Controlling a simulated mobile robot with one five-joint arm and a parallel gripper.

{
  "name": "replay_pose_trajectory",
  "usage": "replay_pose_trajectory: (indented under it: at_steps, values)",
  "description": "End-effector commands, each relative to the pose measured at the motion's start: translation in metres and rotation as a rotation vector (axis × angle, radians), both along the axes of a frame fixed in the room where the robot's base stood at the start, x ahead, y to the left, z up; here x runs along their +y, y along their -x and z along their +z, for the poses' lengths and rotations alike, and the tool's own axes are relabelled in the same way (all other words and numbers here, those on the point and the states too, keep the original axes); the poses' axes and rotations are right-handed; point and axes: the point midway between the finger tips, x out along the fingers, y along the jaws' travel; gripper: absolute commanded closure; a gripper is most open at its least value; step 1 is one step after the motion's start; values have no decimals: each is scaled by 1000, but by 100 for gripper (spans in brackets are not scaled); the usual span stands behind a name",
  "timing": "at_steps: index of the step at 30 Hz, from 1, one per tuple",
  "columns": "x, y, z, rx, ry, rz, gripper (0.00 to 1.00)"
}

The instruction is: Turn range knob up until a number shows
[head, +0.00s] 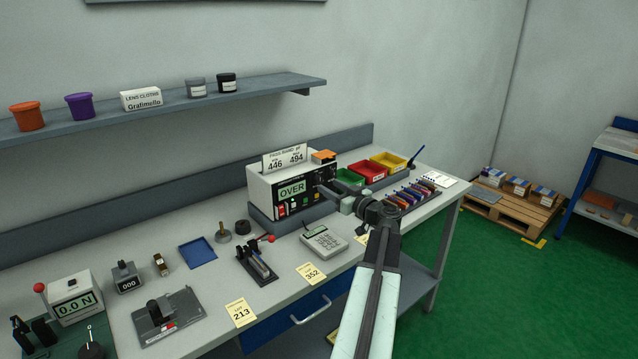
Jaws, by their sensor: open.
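The meter (264,190) is a white box on a dark base on the bench, and its green display (292,188) reads "OVER". A card on its top says "PASS BAND" with 446 and 494. Dark knobs (325,174) sit at the right of its front panel; they are too small to tell which is the range knob, and my gripper partly covers this area. My gripper (327,189) is open and points left at the panel's right side. I cannot tell whether it touches a knob.
Green, red (367,172) and yellow bins stand behind, and a rack of coloured parts (412,194) is right of my gripper. A red-knobbed lever fixture (257,262) stands front left.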

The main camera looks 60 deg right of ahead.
Motion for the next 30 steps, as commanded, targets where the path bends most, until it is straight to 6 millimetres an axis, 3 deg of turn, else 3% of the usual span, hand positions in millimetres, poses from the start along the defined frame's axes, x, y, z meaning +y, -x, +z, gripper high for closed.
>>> replay_pose_trajectory:
  at_steps: [3, 7, 17, 18, 23, 30]
  values:
    - [-9, -24, 0, 0, 0, 2, 51]
    - [-14, -41, 0, 0, 0, 2, 51]
    - [-16, -48, 0, 0, 0, 0, 51]
    - [-16, -48, 0, 0, 0, 0, 54]
    - [-15, -48, 0, 0, 0, 1, 99]
    - [-13, -51, 0, -3, -9, 5, 100]
